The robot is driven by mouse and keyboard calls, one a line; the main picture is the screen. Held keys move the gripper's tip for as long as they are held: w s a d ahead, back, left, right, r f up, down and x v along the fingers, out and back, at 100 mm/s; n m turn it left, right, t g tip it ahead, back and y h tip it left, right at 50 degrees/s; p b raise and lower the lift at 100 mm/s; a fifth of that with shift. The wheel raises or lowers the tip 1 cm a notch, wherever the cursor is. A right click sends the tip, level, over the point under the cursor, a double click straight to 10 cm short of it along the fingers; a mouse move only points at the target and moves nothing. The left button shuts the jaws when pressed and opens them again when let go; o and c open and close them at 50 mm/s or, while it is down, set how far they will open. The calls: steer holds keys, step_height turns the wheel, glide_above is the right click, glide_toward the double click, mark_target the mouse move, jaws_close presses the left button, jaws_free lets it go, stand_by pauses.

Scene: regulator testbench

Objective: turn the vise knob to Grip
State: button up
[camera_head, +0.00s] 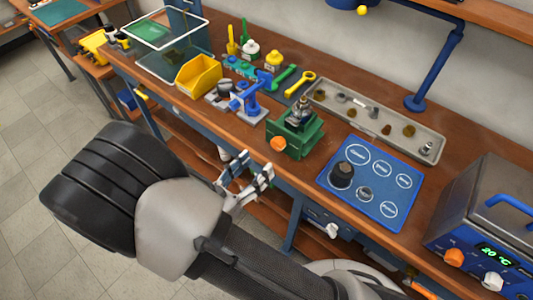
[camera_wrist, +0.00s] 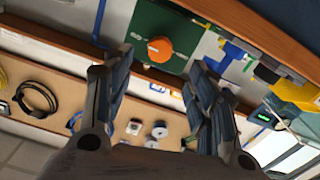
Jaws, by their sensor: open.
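The vise (camera_head: 297,135) is a green block on the bench's front edge, with an orange knob (camera_head: 278,143) on its front face. In the wrist view the vise (camera_wrist: 139,25) is seen with the orange knob (camera_wrist: 160,49) and small white marks near it, too small to read. My gripper (camera_head: 255,166) is open and empty, in front of and below the knob in the head view. In the wrist view my gripper's fingers (camera_wrist: 157,65) stand apart on either side of the knob's line, not visibly touching it. The knob's setting cannot be told.
A blue mat (camera_head: 375,222) with a dark knob-like part lies right of the vise. A long tray (camera_head: 434,150) lies behind. A blue clamp device (camera_head: 247,103) and yellow bin (camera_head: 200,75) stand left. A heater box (camera_head: 490,215) is far right. A shelf (camera_wrist: 60,70) runs below the bench.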

steer(key=shift+v, duration=1.7)
steer(key=s+d+r+g+y, duration=0.1)
steer(key=s+d+r+g, duration=0.25)
steer(key=d+g, duration=0.45)
steer(key=s+d+r+g+y, duration=0.1)
steer(key=s+d+r+g, duration=0.1)
steer(key=d+r+g, duration=0.6)
steer(key=s+d+r+n+t+y, duration=0.3)
steer(key=s+r+n+t+y, duration=0.1)
steer(key=y, duration=0.5)
steer(key=s+n+t, duration=0.1)
steer(key=t, duration=0.1)
steer(key=shift+d+r+n+t, duration=0.2)
steer(key=shift+d+n+t, duration=0.1)
steer(key=shift+d, duration=0.1)
